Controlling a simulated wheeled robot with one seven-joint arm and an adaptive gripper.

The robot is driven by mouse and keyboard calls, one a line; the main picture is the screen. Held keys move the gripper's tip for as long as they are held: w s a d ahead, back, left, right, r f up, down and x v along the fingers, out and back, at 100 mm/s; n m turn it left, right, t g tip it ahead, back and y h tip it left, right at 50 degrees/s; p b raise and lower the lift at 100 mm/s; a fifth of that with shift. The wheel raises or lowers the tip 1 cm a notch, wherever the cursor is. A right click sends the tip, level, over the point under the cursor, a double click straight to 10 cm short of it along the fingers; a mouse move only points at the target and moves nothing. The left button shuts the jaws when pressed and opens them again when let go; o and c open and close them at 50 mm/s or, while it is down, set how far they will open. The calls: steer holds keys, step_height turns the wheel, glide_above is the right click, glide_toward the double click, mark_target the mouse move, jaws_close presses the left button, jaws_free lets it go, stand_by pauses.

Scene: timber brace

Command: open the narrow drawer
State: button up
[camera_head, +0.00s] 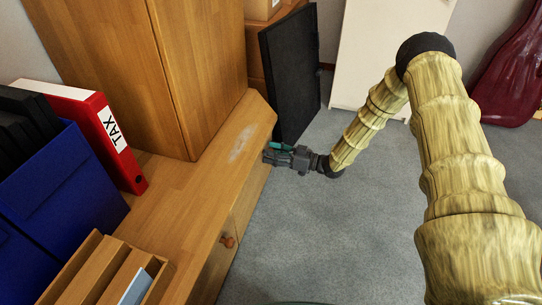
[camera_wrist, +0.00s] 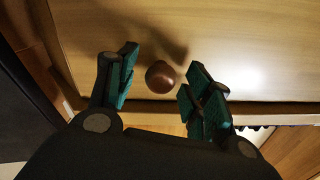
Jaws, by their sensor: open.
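A round brown knob (camera_wrist: 161,76) sits on a light wooden front (camera_wrist: 235,45) in the wrist view. My gripper (camera_wrist: 160,62) is open, with one teal-padded finger on each side of the knob. The fingers look apart from the knob, and how far they reach over it is unclear. In the head view my gripper (camera_head: 275,154) is at the far end of the low wooden cabinet (camera_head: 190,222), close to its front. The knob there is hidden. I cannot tell from the frames whether this front is the narrow drawer.
Another knob (camera_head: 228,241) is on the nearer cabinet front. A tall wooden cupboard (camera_head: 200,70), a red TAX binder (camera_head: 105,135) and a blue box (camera_head: 65,185) stand on top. A black panel (camera_head: 290,75) stands beyond my gripper. The grey carpet (camera_head: 330,240) before the cabinet is clear.

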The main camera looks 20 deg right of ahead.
steer(key=shift+w+a, duration=0.2)
steer(key=shift+a, duration=0.1)
jaws_close()
